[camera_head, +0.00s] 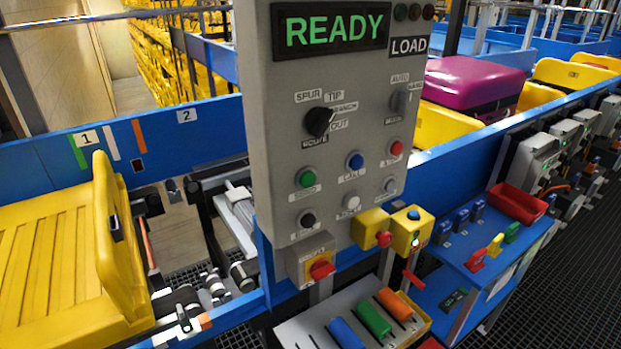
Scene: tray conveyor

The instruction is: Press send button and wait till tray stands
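The grey control panel (262,120) stands upright in the middle, with a display (330,26) reading READY in green. A green button (306,177) sits at its lower left; its small label looks like SEND but is blurred. A yellow tray (108,240) is at the left on the conveyor, tilted up at its near right end, by a label reading 1. Neither of my grippers is in view.
Blue (354,160), red (396,148), white (353,201) and black (307,220) buttons surround the green one. A black selector knob (318,121) sits above it. A red-and-yellow switch (321,268) is below. A purple suitcase (470,84) lies behind the panel at right.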

